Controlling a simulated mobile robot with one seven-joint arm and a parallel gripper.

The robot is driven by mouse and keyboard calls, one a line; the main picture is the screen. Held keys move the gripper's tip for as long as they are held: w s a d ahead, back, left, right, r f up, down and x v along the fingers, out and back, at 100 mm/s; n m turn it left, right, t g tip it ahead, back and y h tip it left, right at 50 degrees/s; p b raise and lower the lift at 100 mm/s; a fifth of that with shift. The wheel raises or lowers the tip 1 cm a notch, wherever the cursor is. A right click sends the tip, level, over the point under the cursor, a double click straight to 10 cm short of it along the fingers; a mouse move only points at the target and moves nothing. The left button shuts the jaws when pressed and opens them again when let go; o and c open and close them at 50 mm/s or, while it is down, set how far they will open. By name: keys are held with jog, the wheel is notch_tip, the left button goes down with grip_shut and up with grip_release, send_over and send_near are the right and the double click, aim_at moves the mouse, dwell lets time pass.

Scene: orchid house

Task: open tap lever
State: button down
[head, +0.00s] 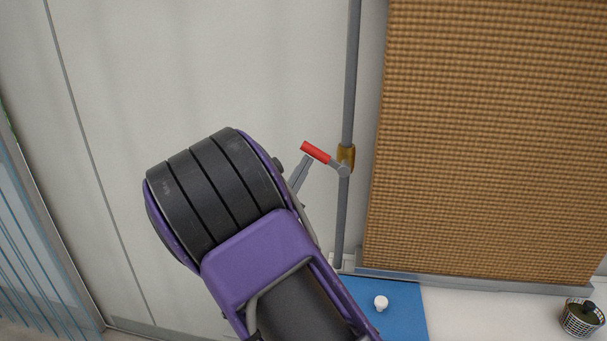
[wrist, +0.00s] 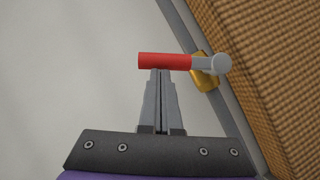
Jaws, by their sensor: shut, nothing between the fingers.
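The tap lever has a red grip (head: 315,152) and a grey stem. It joins a brass valve body (head: 346,156) on an upright grey pipe (head: 350,85). In the head view the lever slants up and left from the valve. In the wrist view the red grip (wrist: 165,61) lies level across the picture, with the brass body (wrist: 206,72) to its right. My gripper (head: 307,161) is shut and empty. In the wrist view its fingertips (wrist: 160,72) are at the lower edge of the red grip; I cannot tell whether they touch it.
A brown woven pad (head: 490,130) fills the wall right of the pipe. Below are a blue mat (head: 400,320) with a small white knob-like object (head: 381,303) and a wire basket (head: 582,318) at the far right. The pale wall (head: 200,70) left of the lever is bare.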

aim_at(311, 151)
jog(key=r+m+g, duration=0.1)
jog(key=m, duration=0.1)
jog(key=r+m+g+h, duration=0.1)
jog(key=m, duration=0.1)
jog(key=shift+d+r, duration=0.15)
jog(key=shift+d, duration=0.2)
jog(key=r+m+g, duration=0.1)
jog(key=m, duration=0.1)
jog(key=d+m+g+b, duration=0.1)
jog(key=shift+s+r+m+h, duration=0.15)
jog(key=shift+r+m+h, duration=0.2)
jog(key=shift+m+h, duration=0.05)
jog(key=shift+s+d+r+m+g+y+b, duration=0.2)
jog(key=shift+d+r+m+g+b, duration=0.4)
jog(key=shift+m, duration=0.4)
jog(key=shift+s+d+r+m+g+y+b, duration=0.1)
jog(key=shift+d+r+m+g+y+b, duration=0.2)
jog(key=shift+d+m+g+b, duration=0.55)
jog(key=shift+s+d+r+m+g+y+b, duration=0.15)
jog(key=shift+d+r+m+g+b, duration=0.35)
jog(key=shift+m, duration=0.65)
jog(key=shift+r, duration=0.1)
jog(key=shift+w+a, duration=0.1)
jog(key=shift+a, duration=0.05)
